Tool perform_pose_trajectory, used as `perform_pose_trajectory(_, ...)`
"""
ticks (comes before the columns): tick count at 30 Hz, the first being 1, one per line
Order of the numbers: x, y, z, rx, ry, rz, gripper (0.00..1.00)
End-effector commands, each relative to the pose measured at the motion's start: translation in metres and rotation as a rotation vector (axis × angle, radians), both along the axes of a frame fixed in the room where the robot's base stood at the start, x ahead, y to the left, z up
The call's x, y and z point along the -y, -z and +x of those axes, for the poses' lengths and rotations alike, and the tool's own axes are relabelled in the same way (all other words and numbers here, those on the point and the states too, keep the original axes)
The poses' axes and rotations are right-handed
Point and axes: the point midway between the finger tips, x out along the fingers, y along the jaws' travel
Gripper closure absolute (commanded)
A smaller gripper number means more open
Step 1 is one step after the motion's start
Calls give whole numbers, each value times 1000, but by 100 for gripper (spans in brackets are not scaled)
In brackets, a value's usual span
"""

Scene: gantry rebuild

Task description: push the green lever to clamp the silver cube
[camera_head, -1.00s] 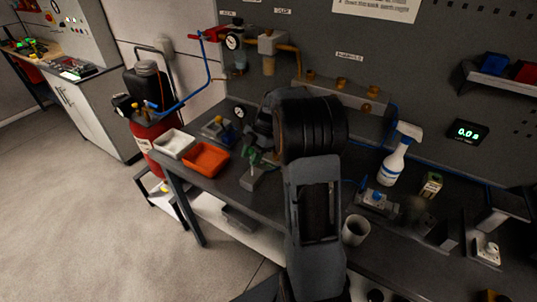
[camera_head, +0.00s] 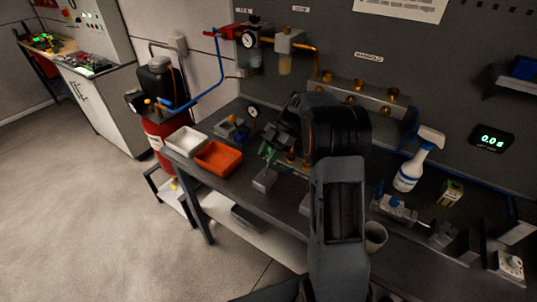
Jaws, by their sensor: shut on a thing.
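The green lever (camera_head: 267,152) shows as a small green piece on the bench, just left of and below my gripper. A grey block (camera_head: 264,180), which may be the silver cube or part of the clamp, sits just below the lever near the bench's front edge. My gripper (camera_head: 279,143) is at the end of the black arm, close against the lever. It is shut on what appears to be the green lever. The fingertips are dark and partly hidden by my wrist, so the exact contact is hard to see.
A manifold (camera_head: 362,95) is on the wall behind.

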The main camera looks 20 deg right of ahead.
Motion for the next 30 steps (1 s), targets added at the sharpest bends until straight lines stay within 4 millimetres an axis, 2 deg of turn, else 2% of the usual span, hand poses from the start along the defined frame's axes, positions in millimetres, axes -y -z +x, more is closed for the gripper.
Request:
perform_pose_trajectory(1, 2, 2, 0, 2, 2, -6, 64)
perform_pose_trajectory(9, 1, 1, 0, 1, 1, -3, 41)
perform_pose_trajectory(20, 7, -6, 3, 1, 1, -3, 41)
perform_pose_trajectory(30, 48, -58, 18, 3, 3, -3, 41)
